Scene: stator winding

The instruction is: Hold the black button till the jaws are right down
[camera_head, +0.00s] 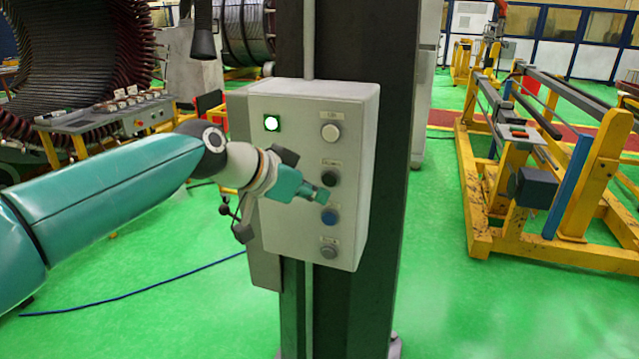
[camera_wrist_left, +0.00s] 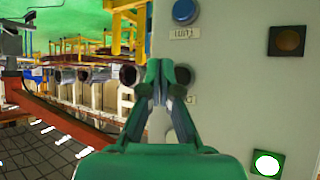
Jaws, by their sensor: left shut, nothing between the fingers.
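A pale grey control box (camera_head: 350,110) on a dark column carries a vertical row of round buttons. The black button (camera_head: 330,178) is second from the top, under a white one (camera_head: 331,131) and above a blue one (camera_head: 329,216). My left gripper (camera_head: 323,195) is shut and empty, its tips close to the box face, just below the black button in the head view. I cannot tell whether they touch. In the left wrist view the shut fingertips (camera_wrist_left: 160,67) largely cover the black button's place. The jaws named in the task cannot be made out. My right gripper is out of view.
A grey button (camera_head: 328,249) is lowest on the box. A lit green-white lamp (camera_head: 271,123) is at upper left; a dark amber lamp (camera_wrist_left: 287,41) shows in the wrist view. A yellow frame (camera_head: 480,200) stands right, a large stator (camera_head: 80,70) left.

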